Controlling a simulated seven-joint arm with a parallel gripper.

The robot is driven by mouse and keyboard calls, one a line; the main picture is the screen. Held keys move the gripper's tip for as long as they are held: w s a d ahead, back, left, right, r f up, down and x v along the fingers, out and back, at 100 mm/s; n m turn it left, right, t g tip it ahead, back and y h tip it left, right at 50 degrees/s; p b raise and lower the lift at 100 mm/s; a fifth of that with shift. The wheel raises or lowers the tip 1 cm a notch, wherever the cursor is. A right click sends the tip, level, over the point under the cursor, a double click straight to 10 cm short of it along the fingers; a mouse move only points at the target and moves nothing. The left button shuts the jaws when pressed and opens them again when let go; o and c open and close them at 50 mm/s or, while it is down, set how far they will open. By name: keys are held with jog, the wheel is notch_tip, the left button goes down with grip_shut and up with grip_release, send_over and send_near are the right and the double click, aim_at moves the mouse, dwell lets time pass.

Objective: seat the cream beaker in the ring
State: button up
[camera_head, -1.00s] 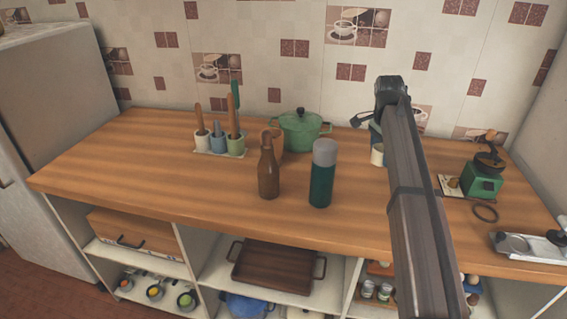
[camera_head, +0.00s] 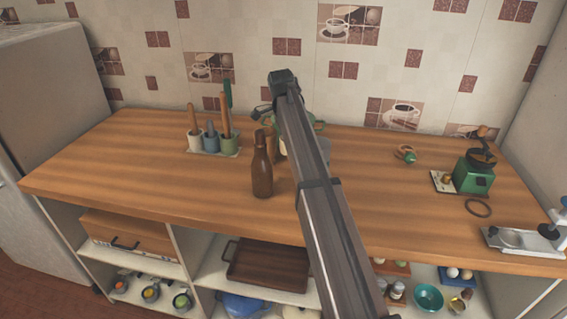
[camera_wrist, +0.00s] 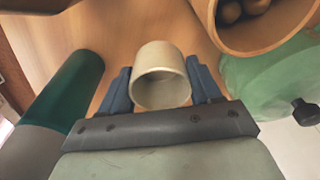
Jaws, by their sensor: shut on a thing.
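The cream beaker (camera_wrist: 160,72) is in the wrist view, its round mouth facing the camera, between the two blue fingers of my gripper (camera_wrist: 161,86). The gripper is shut on it. Wooden counter shows beneath; I cannot tell its height above the counter. A thin dark ring (camera_head: 478,208) lies flat and empty at the right of the counter, well to the right of my gripper, in front of the green grinder.
A brown bottle (camera_head: 262,170) and green grinder (camera_head: 474,176) stand on the counter. Counter between arm and ring is clear.

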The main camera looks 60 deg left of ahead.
aim_at(290, 172)
jog(key=shift+f, duration=4.25)
jog(key=shift+f, duration=0.1)
jog(key=o, duration=1.1)
jog(key=r, duration=0.4)
jog(key=s+r, duration=0.1)
jog(key=r, duration=0.6)
jog(key=shift+s+a+r, duration=0.15)
jog(key=shift+a+r, duration=0.05)
jog(key=shift+r, duration=0.1)
jog(key=shift+o, duration=0.9)
jog(key=shift+r, duration=0.3)
